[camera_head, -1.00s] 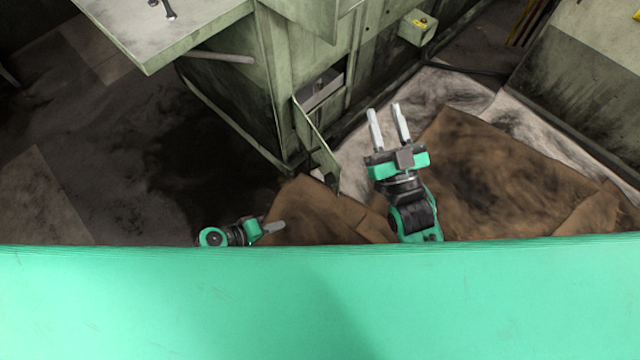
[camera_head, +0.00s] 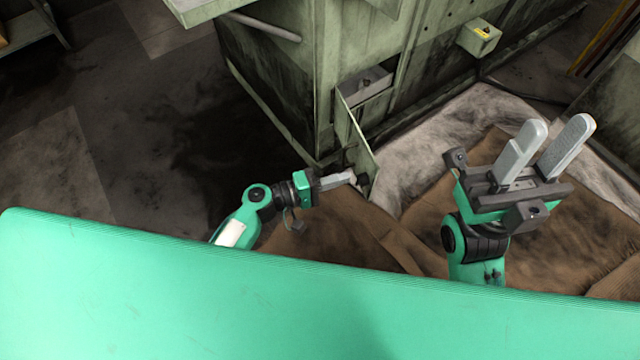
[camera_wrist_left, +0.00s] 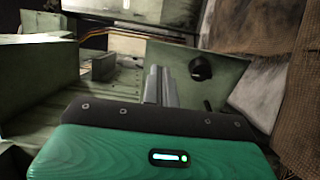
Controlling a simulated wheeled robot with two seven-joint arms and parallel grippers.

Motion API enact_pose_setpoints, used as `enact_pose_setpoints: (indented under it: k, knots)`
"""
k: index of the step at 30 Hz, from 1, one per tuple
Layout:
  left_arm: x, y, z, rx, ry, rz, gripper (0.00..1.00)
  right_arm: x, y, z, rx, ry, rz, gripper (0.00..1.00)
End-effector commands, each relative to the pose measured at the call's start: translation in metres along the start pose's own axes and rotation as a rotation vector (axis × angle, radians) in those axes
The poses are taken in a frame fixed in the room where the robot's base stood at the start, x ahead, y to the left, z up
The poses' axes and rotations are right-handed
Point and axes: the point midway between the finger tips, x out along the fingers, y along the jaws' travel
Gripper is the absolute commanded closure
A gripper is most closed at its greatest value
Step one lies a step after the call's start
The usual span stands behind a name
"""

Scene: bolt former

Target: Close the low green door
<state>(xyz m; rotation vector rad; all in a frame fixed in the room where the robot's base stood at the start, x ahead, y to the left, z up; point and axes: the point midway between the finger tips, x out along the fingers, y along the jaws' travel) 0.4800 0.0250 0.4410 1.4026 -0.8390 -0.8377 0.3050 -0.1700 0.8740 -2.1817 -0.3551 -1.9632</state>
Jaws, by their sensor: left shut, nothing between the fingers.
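The low green door (camera_head: 352,135) stands open, jutting out from the lower front of the green machine. A small recess (camera_head: 366,86) shows behind its upper edge. In the left wrist view the door (camera_wrist_left: 228,76) is a flat green panel with a black knob (camera_wrist_left: 201,68). My left gripper (camera_head: 352,177) is shut and empty, its fingertips at the door's near, lower end. In the left wrist view its fingers (camera_wrist_left: 160,86) overlap the panel's left part; I cannot tell whether they touch it. My right gripper (camera_head: 555,145) is open and empty, right of the door.
The green machine body (camera_head: 430,60) rises behind the door, with a small box (camera_head: 480,37) on its side. Brown cardboard (camera_head: 330,232) and a pale stained sheet (camera_head: 440,145) lie on the floor. The dark floor to the left is clear.

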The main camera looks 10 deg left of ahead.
Motion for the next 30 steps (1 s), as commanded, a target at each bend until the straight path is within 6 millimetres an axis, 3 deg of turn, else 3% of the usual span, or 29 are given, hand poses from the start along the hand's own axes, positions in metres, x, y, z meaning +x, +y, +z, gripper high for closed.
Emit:
enact_pose_setpoints:
  k: [4,10,30]
  knots:
    - [0.031,-0.001,0.000,0.000,-0.001,0.002,1.00,-0.001,0.000,0.000,0.000,0.010,-0.002,0.65]
    - [0.054,-0.001,0.000,0.000,0.000,0.000,1.00,0.000,0.000,0.000,0.000,0.014,-0.004,0.65]
    - [0.061,-0.001,0.001,-0.001,0.023,-0.001,1.00,0.003,0.000,-0.002,-0.001,0.031,-0.003,0.65]
